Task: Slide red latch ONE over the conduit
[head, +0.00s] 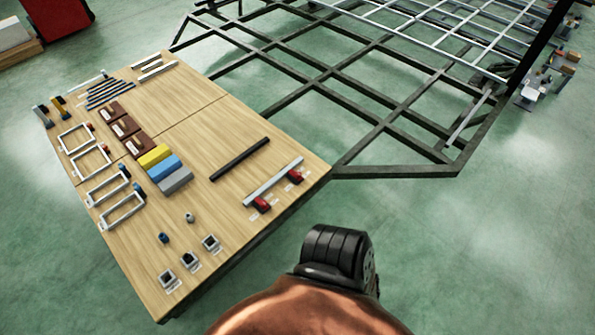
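Two small red latches lie near the front right edge of the wooden board: one red latch (262,205) at the left end of a pale grey bar and another red latch (295,177) nearer its right end. The pale grey bar (272,182), which looks like the conduit, lies diagonally just behind them. The latches are beside the bar or touching it; I cannot tell which. White labels lie by the latches, too small to read, so I cannot tell which latch is ONE. Neither gripper is in view.
The wooden board (180,95) also holds a black bar (240,159), yellow, blue and grey blocks (163,166), white frames (123,211) and small square fittings (189,260). A dark metal chassis frame (350,110) extends behind and right. Bare board surrounds the black bar.

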